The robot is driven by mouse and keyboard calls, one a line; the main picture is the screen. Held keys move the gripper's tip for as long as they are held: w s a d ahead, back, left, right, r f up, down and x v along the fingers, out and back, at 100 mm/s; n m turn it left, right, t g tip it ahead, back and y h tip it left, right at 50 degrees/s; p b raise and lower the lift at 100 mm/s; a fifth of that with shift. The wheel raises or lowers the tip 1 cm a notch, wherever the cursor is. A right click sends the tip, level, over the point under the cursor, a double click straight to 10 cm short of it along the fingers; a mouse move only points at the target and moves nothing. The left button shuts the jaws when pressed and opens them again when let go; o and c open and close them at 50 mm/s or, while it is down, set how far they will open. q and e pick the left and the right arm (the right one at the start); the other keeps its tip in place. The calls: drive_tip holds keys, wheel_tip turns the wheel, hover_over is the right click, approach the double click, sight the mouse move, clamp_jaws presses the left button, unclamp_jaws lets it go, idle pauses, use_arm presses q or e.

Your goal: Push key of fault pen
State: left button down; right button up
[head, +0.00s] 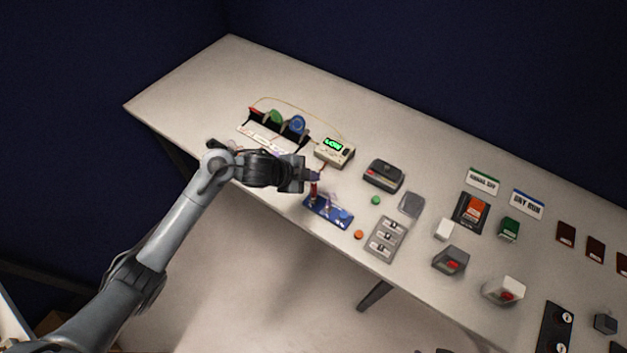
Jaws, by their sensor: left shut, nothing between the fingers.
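My left gripper (314,176) comes in from the left and is shut, with nothing held. It hangs over the near side of the table, just above a blue board (343,221) with small red and pale parts standing on it. I cannot tell if the fingertips touch these parts. A cream box (333,152) with a lit green display is just behind the gripper; a thin wire runs from it to a rack. I cannot tell which thing is the fault pen; its key is not clear to me. My right gripper is not in view.
The rack (265,139) with red, green and blue spools stands behind my wrist. Right of the gripper are a dark box (383,176), a green button (375,200), an orange button (359,235) and a grey switch panel (386,239). The table's far left (215,80) is clear.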

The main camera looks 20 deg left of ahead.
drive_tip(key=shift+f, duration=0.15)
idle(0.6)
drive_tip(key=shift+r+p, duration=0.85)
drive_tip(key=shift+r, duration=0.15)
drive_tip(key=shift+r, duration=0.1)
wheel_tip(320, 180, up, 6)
drive_tip(key=p, duration=0.6)
